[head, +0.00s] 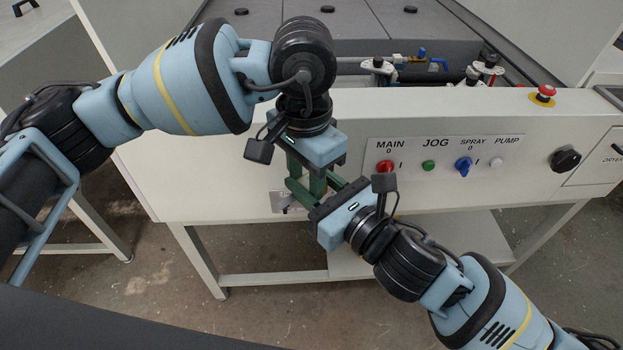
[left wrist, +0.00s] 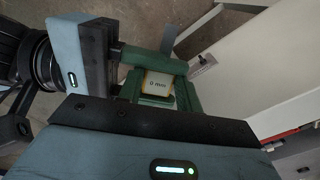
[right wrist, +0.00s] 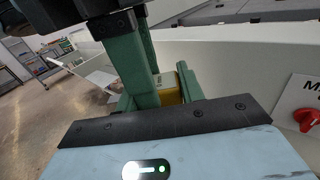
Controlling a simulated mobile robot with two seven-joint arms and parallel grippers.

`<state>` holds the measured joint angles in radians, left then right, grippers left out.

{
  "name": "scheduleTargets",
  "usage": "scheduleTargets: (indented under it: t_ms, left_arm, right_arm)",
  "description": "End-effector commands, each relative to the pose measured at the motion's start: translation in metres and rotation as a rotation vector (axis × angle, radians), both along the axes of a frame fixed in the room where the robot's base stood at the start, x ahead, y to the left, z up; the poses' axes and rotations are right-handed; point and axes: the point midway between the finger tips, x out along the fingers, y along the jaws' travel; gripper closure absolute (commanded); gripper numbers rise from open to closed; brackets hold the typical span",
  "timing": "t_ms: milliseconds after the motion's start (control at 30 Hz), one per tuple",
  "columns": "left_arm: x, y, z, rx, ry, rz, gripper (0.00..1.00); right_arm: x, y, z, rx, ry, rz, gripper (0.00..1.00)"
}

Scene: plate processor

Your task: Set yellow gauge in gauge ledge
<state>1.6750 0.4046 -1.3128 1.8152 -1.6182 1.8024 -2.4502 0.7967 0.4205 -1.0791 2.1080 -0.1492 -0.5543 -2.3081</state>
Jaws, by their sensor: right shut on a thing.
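The yellow gauge (left wrist: 156,84), a small block with a white "0 mm" label, shows between green fingers in the left wrist view. A sliver of it also shows in the right wrist view (right wrist: 170,90). My right gripper (head: 316,188) is shut on it. My left gripper (head: 306,194) points down from above; its fingers stand apart around the same spot, close to the right fingers. Whether they touch the gauge is hidden. The gauge ledge (head: 281,202) appears as a small metal bracket on the machine's front, just left of the fingers, partly hidden.
The white front panel carries a red MAIN knob (head: 385,167), a green JOG button (head: 428,166) and a blue SPRAY knob (head: 463,165), right of the grippers. A red emergency button (head: 545,92) sits on the top edge. The two grippers are very close together.

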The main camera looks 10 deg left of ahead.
Motion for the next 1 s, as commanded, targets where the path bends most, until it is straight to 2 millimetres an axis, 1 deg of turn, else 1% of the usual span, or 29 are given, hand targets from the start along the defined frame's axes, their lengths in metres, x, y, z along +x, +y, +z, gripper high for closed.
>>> scheduleTargets:
  t_ms: [33,167,400,533,667,900,1000]
  left_arm:
    - [0.000,0.000,0.000,0.000,0.000,0.000,0.58]
    - [0.000,0.000,0.000,0.001,0.000,0.000,0.41]
    - [0.000,0.000,0.000,0.001,0.001,0.000,0.41]
    - [0.000,0.000,0.008,0.000,-0.001,0.000,0.41]
    - [0.000,0.000,0.027,-0.001,-0.003,0.000,0.41]
    - [0.001,0.000,0.075,-0.001,-0.004,0.001,0.41]
    - [0.001,0.000,0.092,0.000,-0.003,0.001,0.41]
  right_arm:
    - [0.000,0.000,0.000,0.000,0.000,-0.001,0.86]
    - [0.000,0.000,0.000,0.000,0.000,-0.001,0.86]
    - [0.000,0.000,0.000,-0.001,-0.001,-0.001,0.86]
    - [0.001,-0.001,0.000,-0.001,-0.001,-0.002,0.86]
    - [0.001,-0.001,0.000,-0.001,0.000,-0.002,0.86]
    - [0.000,0.000,0.000,-0.001,0.000,-0.001,0.86]
    - [0.000,0.000,0.000,0.000,0.000,-0.001,0.86]
